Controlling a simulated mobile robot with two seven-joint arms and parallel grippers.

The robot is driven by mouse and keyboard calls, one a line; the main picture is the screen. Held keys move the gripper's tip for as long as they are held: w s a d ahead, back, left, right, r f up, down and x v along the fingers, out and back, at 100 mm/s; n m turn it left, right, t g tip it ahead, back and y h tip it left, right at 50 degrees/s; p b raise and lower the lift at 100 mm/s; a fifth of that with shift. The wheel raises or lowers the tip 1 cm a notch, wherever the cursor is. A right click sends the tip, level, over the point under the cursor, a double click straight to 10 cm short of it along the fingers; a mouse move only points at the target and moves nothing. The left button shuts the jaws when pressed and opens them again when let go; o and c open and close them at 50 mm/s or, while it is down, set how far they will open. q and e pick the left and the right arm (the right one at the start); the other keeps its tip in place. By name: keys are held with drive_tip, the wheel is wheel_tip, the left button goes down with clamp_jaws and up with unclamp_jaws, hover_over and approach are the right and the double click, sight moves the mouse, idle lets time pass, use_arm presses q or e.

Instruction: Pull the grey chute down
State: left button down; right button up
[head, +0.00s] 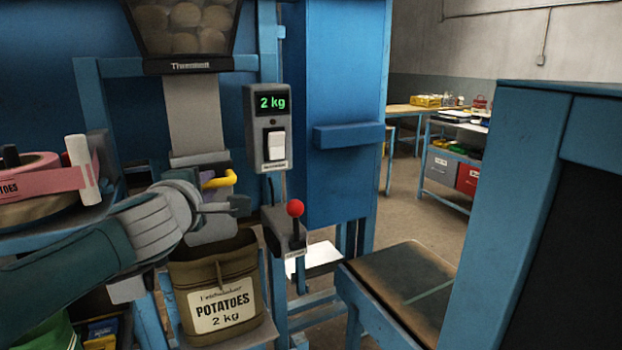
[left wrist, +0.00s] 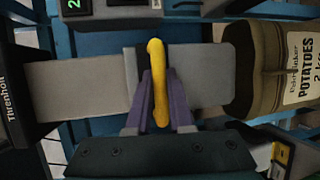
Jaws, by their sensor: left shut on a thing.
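The grey chute (head: 193,112) hangs below the potato hopper, with its lower sleeve (head: 212,230) reaching down to the mouth of the potato sack (head: 215,290). In the left wrist view the sleeve (left wrist: 205,75) ends at the sack's rim (left wrist: 250,70); I cannot tell how far inside it goes. A yellow handle (head: 218,179) sticks out from the chute's front. My left gripper (head: 222,190) is at this handle. In the left wrist view its purple fingers (left wrist: 159,75) are shut on the yellow handle (left wrist: 157,55). My right gripper is not in view.
A scale box (head: 267,127) reading 2 kg with a white switch is right of the chute. A red-knobbed lever (head: 295,210) stands below it. A tape roll (head: 35,190) is at left. A small table (head: 405,285) and blue frame (head: 530,200) stand right.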

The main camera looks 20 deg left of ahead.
sight(218, 198)
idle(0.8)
use_arm(q)
wheel_tip(218, 198, down, 4)
drive_tip(key=b, duration=0.3)
drive_tip(key=shift+s, duration=0.1)
drive_tip(key=c, duration=0.8)
unclamp_jaws()
drive_tip(key=shift+r, duration=0.1)
drive_tip(key=shift+d, duration=0.1)
